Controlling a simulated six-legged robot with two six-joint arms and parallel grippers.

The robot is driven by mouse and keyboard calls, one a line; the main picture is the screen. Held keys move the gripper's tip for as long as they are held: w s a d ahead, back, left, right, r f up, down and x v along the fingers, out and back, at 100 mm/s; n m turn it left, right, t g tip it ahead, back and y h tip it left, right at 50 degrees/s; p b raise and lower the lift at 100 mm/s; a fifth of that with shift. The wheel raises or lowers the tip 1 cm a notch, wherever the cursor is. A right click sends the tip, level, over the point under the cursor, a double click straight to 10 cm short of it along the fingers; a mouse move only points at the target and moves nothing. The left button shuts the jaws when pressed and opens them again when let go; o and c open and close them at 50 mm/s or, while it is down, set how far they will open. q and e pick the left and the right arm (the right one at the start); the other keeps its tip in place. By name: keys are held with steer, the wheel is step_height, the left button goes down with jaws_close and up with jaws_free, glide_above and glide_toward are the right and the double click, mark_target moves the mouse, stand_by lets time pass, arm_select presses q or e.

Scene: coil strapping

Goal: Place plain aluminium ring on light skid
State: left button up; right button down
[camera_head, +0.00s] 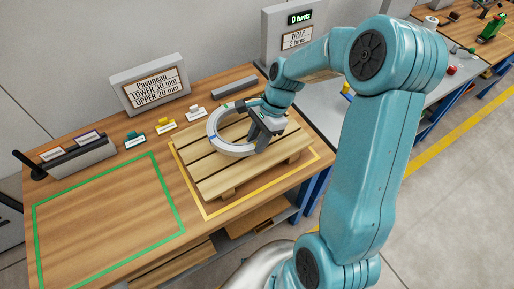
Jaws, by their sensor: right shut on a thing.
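A grey metal ring (214,137) with small blue and green marks is over the light wooden skid (225,180). My right gripper (257,143) is shut on the ring's right side. The ring looks roughly level; whether it touches the slats or hangs just above them I cannot tell. The gripper hides part of the ring and of the skid's right half. The skid lies inside a yellow outline on the wooden bench. My left gripper is not in view.
A green outlined area (108,222) on the bench's left is empty. Small coloured tags (165,125) stand behind the skid.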

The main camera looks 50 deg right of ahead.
step_height(320, 180, down, 4)
steer(key=shift+w+f, duration=0.1)
steer(key=shift+f, duration=0.15)
steer(key=c, duration=0.8)
jaws_free()
steer(key=v, duration=1.2)
